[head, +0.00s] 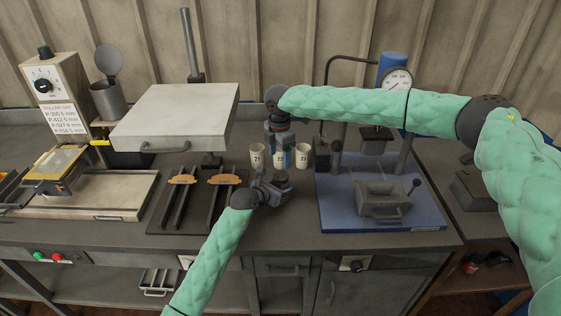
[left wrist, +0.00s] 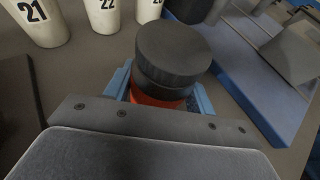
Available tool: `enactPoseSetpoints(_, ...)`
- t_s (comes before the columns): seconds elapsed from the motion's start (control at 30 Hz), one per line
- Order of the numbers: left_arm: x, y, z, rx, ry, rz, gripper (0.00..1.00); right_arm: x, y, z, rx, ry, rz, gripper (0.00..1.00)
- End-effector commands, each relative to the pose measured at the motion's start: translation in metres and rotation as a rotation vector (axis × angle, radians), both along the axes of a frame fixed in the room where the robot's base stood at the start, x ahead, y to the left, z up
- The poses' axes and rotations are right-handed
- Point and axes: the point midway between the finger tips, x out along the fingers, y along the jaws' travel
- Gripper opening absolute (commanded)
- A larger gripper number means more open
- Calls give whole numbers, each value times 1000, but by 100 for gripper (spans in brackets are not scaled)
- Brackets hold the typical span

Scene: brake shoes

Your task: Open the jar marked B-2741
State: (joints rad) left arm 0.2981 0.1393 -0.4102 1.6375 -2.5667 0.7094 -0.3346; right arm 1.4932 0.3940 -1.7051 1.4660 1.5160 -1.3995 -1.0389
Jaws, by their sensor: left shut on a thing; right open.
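A jar with a wide black lid (left wrist: 173,52) and a red-orange body (left wrist: 158,99) is between the blue fingers of my left gripper (left wrist: 160,92). The lid sits on top of the jar. No marking on the jar is readable, and its base is hidden, so I cannot tell whether it touches the bench. In the head view my left gripper (head: 281,185) is low at the middle of the bench, in front of the cups. My right gripper (head: 279,157) is open, pointing down just beyond and above it, in front of the cup marked 22.
White cups marked 21 (head: 257,153), 22 (head: 279,163) and 23 (head: 303,153) stand behind the grippers. A slotted dark rack (head: 160,220) is at left, below a raised pale plate (head: 180,112). A press on a blue base (head: 345,215) is at right.

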Motion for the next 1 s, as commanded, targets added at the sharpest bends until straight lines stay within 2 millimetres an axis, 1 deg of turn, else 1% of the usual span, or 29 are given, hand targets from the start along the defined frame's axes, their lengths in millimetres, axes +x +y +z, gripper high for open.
enactPoseSetpoints(0.07, -1, 0, -3, 2, 4, 0, 0, 0, 0, 0, 0, 0, -107, 67)
enactPoseSetpoints(1.0, 0, 0, -2, 2, 3, 0, 0, 2, 0, -1, -2, 3, -1481, 67)
